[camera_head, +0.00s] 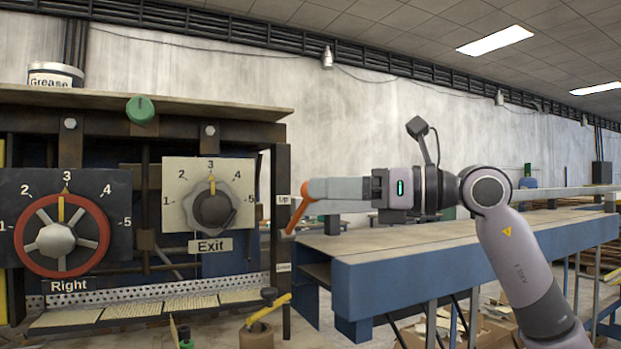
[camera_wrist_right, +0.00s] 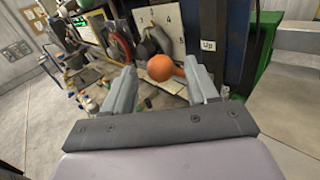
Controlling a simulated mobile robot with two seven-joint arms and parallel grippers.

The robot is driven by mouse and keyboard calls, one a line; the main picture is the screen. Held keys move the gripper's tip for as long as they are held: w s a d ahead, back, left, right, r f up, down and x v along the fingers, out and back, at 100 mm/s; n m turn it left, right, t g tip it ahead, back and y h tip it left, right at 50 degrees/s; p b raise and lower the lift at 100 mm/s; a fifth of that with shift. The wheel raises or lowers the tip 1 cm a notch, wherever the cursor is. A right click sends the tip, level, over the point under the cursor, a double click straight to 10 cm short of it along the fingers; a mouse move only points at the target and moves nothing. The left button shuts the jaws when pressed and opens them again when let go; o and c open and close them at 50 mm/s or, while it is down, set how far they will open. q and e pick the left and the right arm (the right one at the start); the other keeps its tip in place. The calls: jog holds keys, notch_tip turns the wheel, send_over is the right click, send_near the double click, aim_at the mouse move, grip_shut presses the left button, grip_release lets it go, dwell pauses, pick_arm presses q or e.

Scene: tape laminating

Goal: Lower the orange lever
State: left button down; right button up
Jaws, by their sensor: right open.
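The orange lever (camera_head: 300,214) sticks out at the right side of the machine panel, beside the "Up" label (camera_head: 283,200). In the right wrist view its round orange knob (camera_wrist_right: 160,67) shows between my fingers, with the shaft running to the right behind it. My right gripper (camera_head: 322,189) reaches in from the right, its fingers pointing left at the lever's upper end. The fingers are open, one on each side of the knob in the wrist view; I cannot tell if they touch it. My left gripper is not in view.
The panel holds a red-rimmed "Right" dial (camera_head: 57,238) and an "Exit" dial (camera_head: 211,208), both with pointers near 3. A green knob (camera_head: 140,109) and a grease can (camera_head: 55,76) are above. A yellow-handled lever (camera_head: 268,310) is below. A blue conveyor table (camera_head: 400,277) lies under my right arm.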

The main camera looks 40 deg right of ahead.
aim_at(299, 215)
jog(key=shift+r+p+x, duration=0.2)
jog(key=shift+p+x, duration=0.3)
jog(key=shift+x, duration=0.6)
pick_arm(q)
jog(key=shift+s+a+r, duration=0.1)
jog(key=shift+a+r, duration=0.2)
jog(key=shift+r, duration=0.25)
pick_arm(e)
jog(key=shift+w+a+f, duration=0.2)
jog(key=shift+w+a, duration=0.15)
jog(key=shift+w, duration=0.2)
